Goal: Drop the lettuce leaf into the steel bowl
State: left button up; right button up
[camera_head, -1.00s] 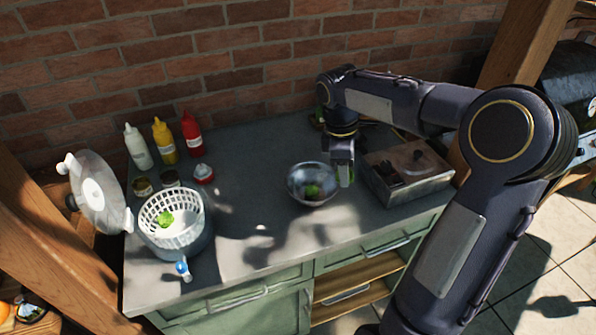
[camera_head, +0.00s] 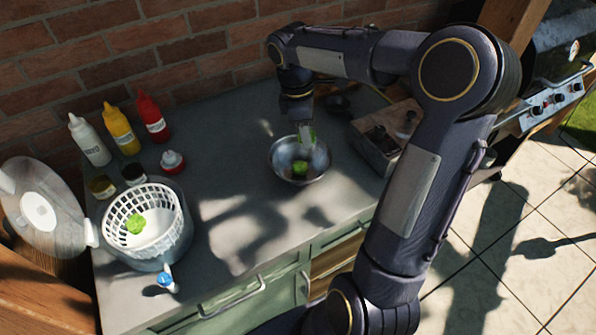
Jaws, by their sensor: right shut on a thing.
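The steel bowl (camera_head: 283,172) stands on the grey-green counter, with a green leaf (camera_head: 299,167) lying inside it. My right gripper (camera_head: 307,142) points down over the bowl's far right part. It is shut on a lettuce leaf (camera_head: 312,134), whose green edge shows beside the fingers. The leaf is partly hidden by the fingers, and its exact height above the bowl is hard to tell. Another green leaf (camera_head: 136,224) lies in the white basket of the salad spinner (camera_head: 150,259) at the left. My left gripper is not in view.
The spinner's clear lid (camera_head: 40,212) leans at the far left. Three sauce bottles (camera_head: 121,128), two small jars (camera_head: 134,174) and a red-capped container (camera_head: 172,162) stand at the back left. A box (camera_head: 374,150) is right of the bowl. Counter (camera_head: 235,220) is clear between spinner and bowl.

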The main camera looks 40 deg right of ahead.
jog(key=shift+f, duration=0.5)
jog(key=o, duration=1.1)
jog(key=shift+r, duration=0.1)
jog(key=r, duration=0.5)
jog(key=a+r, duration=0.1)
jog(key=r, duration=0.1)
jog(key=shift+w+r, duration=0.15)
jog(key=shift+w, duration=0.15)
jog(key=shift+r, duration=0.2)
